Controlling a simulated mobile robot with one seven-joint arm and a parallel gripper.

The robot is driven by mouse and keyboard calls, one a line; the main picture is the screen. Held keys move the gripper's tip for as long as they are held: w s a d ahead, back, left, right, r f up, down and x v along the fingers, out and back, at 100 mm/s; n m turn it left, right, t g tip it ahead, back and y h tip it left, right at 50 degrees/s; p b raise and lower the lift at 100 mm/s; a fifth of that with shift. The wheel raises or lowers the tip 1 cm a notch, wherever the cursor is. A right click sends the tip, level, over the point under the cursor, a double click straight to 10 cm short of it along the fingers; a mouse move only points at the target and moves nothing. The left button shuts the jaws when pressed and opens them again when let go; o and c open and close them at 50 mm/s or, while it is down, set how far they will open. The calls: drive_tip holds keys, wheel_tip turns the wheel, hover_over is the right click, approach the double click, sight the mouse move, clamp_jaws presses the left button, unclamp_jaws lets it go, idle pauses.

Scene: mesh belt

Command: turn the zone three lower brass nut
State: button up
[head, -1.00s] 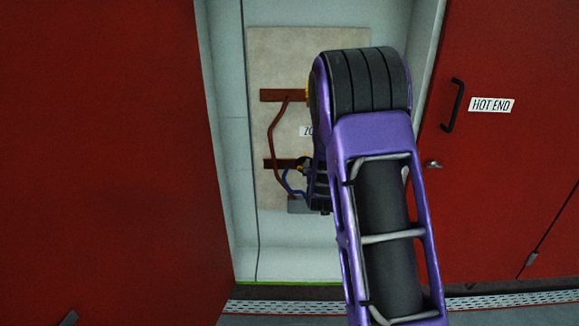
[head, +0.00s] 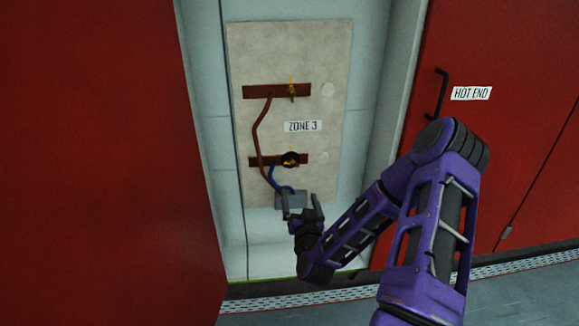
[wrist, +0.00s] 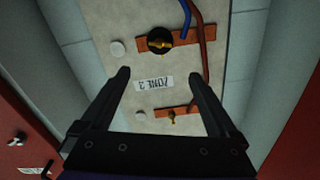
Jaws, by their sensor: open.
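The lower brass nut (head: 290,159) sits on the lower red-brown bar (head: 265,161) of the pale ZONE 3 panel (head: 320,60), with a black round piece around it. An upper brass nut (head: 291,91) is on the upper bar (head: 262,92). My gripper (head: 301,203) is open and empty, below the lower nut and near the panel's bottom edge. In the wrist view the panel looks upside down. There the lower nut (wrist: 160,43) shows beyond and between the open fingertips (wrist: 159,72), apart from them.
A red cable (head: 256,135) and a blue cable (head: 273,180) run left of the lower nut to a grey box (head: 289,200) at the panel's bottom. Red doors flank the recess: one at left (head: 95,150), and the HOT END door (head: 520,45) at right.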

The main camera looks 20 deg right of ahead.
sight(292, 165)
drive_tip(key=x, duration=1.6)
drive_tip(key=shift+f+p, duration=0.1)
drive_tip(key=shift+p, duration=0.3)
drive_tip(key=shift+c, duration=0.3)
drive_tip(key=c, duration=1.3)
